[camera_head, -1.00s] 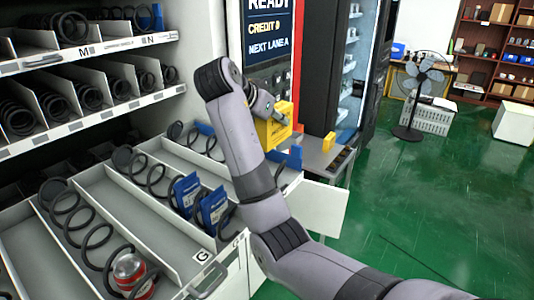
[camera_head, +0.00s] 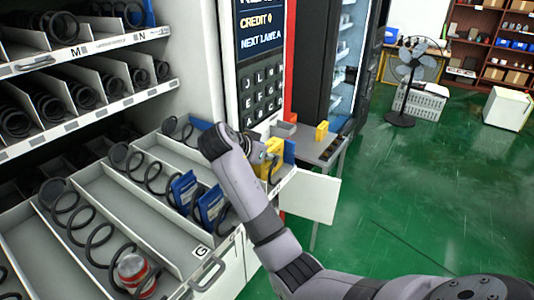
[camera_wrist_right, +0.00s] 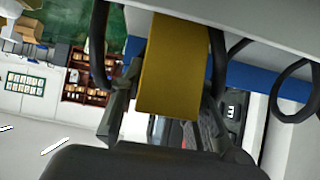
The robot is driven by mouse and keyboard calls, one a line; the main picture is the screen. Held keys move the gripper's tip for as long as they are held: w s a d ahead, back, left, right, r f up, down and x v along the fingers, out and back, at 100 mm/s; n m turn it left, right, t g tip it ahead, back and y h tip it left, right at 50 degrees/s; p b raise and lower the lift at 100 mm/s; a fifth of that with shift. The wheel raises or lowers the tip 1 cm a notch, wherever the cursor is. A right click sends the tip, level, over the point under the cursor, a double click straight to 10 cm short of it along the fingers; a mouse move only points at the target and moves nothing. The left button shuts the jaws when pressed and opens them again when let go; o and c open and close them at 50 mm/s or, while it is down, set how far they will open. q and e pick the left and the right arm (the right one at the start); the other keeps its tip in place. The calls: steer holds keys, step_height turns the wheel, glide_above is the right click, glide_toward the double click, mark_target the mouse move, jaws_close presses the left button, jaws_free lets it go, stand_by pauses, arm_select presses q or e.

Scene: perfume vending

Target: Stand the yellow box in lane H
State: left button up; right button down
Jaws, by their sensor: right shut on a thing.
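My right gripper (camera_head: 264,158) is shut on the yellow box (camera_head: 272,152) at the right front end of the pulled-out tray, and my arm partly hides it. In the right wrist view the yellow box (camera_wrist_right: 172,65) sits between the fingers of the right gripper (camera_wrist_right: 165,110), with dark coil loops on both sides of it. A blue item (camera_head: 289,151) stands close behind the box. The tray (camera_head: 110,197) has lanes with black coils; one front label reads G (camera_head: 202,252). No H label is readable. My left gripper is not in view.
A second yellow box (camera_head: 321,131) stands on the side table (camera_head: 312,147). The keypad panel (camera_head: 262,95) rises behind.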

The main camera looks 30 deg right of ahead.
steer(key=c, duration=1.2)
jaws_free()
steer(key=shift+f, duration=0.1)
steer(key=shift+a+r, duration=0.2)
steer(key=b+v, duration=0.5)
steer(key=v, duration=0.6)
steer(key=shift+s+a+r, duration=0.2)
steer(key=shift+r, duration=0.1)
steer(key=shift+f, duration=0.1)
